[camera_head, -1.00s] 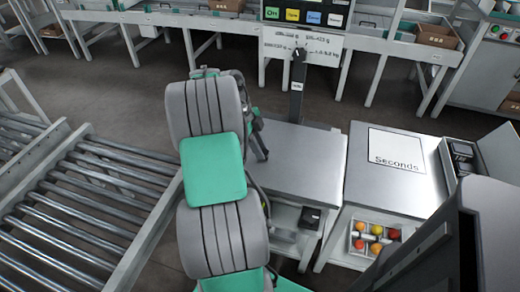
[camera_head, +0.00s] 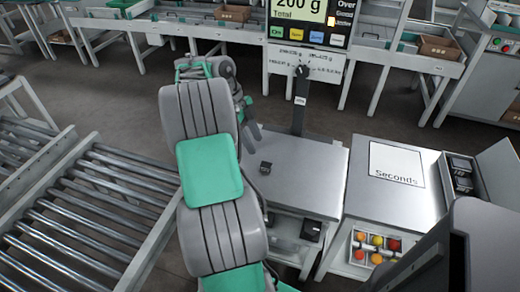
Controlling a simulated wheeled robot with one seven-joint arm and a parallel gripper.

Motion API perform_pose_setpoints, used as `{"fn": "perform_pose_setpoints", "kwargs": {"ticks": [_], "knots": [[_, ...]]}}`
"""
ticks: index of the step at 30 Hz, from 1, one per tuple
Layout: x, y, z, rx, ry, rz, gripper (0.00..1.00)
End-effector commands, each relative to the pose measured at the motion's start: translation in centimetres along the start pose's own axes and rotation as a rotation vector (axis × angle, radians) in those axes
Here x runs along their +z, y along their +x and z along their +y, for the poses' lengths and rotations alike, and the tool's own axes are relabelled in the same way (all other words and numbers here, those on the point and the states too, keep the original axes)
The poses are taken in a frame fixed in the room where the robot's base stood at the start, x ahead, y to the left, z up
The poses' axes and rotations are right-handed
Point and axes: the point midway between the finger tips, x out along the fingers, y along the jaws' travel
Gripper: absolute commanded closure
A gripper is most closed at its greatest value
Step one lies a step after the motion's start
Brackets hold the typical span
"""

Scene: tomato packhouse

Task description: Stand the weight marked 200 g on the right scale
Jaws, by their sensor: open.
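A small dark block-shaped weight (camera_head: 265,168) stands on the left part of the steel scale plate (camera_head: 315,172); its marking is too small to read. The display (camera_head: 299,15) behind the plate reads 200 g, Total. My gripper (camera_head: 251,130) is open, just above and behind the weight, apart from it. My arm hides the plate's left edge and part of the gripper.
A bench with a white sheet marked Seconds (camera_head: 397,165) stands right of the scale, with dark items (camera_head: 461,172) at its right side. A compartment tray (camera_head: 357,257) holds small coloured fruit. A roller conveyor (camera_head: 85,215) lies left. The plate's middle is clear.

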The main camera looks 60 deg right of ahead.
Motion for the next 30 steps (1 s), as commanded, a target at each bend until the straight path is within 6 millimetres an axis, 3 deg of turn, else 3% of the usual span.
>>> {"fn": "perform_pose_setpoints", "kwargs": {"ticks": [1, 3, 9, 11, 13, 14, 16, 17, 18, 21, 24, 27, 30], "knots": [[-0.1, -1.5, 0.0, 0.0, -0.002, 0.0, 0.54], [-0.1, -2.2, 0.0, 0.001, -0.002, 0.001, 0.54], [0.3, -3.1, 0.3, -0.01, -0.04, -0.003, 0.54], [1.4, -4.2, 1.3, -0.04, -0.162, -0.011, 0.54], [3.8, -6.4, 3.8, -0.111, -0.443, -0.025, 0.54], [5.0, -7.5, 5.5, -0.153, -0.607, -0.031, 0.54], [8.3, -9.7, 10.9, -0.272, -1.06, -0.042, 0.54], [9.6, -10.3, 13.8, -0.328, -1.269, -0.043, 0.54], [11.0, -10.7, 17.9, -0.406, -1.546, -0.043, 0.54], [12.9, -10.0, 28.2, -0.601, -2.172, -0.036, 0.54], [12.7, -8.1, 35.9, -0.754, -2.603, -0.028, 0.54], [12.1, -6.7, 40.0, -0.841, -2.824, -0.025, 0.54], [11.9, -6.3, 41.1, -0.865, -2.886, -0.025, 0.54]]}}
